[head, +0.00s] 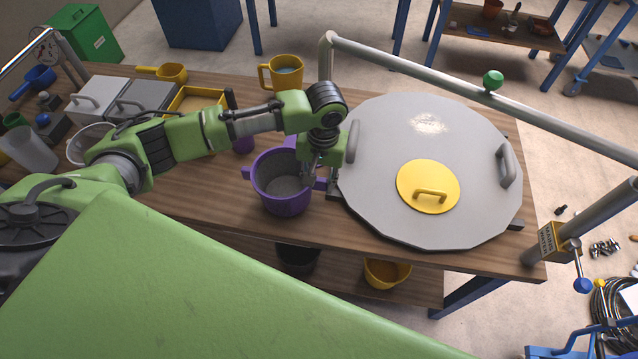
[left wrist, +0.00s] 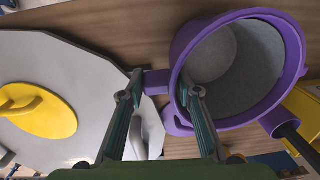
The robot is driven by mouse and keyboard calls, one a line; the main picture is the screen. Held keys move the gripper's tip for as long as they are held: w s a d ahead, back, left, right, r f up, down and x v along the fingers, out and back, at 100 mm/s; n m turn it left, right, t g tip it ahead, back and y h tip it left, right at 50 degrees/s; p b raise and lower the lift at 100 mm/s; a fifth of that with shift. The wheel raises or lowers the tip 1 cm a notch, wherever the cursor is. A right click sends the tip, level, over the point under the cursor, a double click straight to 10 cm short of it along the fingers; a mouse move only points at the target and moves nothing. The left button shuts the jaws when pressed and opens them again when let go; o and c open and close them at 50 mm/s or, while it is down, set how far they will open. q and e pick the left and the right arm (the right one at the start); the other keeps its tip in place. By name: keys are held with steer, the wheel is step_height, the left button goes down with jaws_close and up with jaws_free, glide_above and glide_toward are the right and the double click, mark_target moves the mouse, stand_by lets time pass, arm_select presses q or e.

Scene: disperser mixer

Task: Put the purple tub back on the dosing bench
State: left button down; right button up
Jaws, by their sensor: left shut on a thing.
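The purple tub (head: 268,192) is upright at the middle of the wooden bench, just left of the large grey lid. It has a grey inside and a lug on each side. My left gripper (head: 319,176) is at its right side. In the left wrist view, the gripper's fingers (left wrist: 160,92) are shut on one lug of the tub (left wrist: 292,78), and the second lug is free. I cannot tell whether the tub's base touches the wood. My right gripper is not in view. Which surface is the dosing bench is not marked.
The wooden bench (head: 225,205) holds the grey lid (head: 385,135) with a yellow hatch (head: 413,180). A yellow jug (head: 283,72), a yellow tray (head: 190,92) and grey boxes (head: 97,97) stand behind and left. A metal rail (head: 420,67) crosses behind the lid. Bare wood lies left of the tub.

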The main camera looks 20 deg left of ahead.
arm_select(q)
steer(key=shift+f, duration=0.95)
steer(key=shift+s+d+f, duration=0.1)
steer(key=c, duration=1.5)
jaws_free()
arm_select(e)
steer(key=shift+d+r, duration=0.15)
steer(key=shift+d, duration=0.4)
arm_select(q)
steer(key=r, duration=0.4)
steer(key=r+b, duration=0.1)
steer(key=r, duration=0.3)
steer(key=r+b, duration=0.1)
steer(key=r, duration=0.3)
steer(key=shift+d+r, duration=0.15)
steer(key=shift+d, duration=0.15)
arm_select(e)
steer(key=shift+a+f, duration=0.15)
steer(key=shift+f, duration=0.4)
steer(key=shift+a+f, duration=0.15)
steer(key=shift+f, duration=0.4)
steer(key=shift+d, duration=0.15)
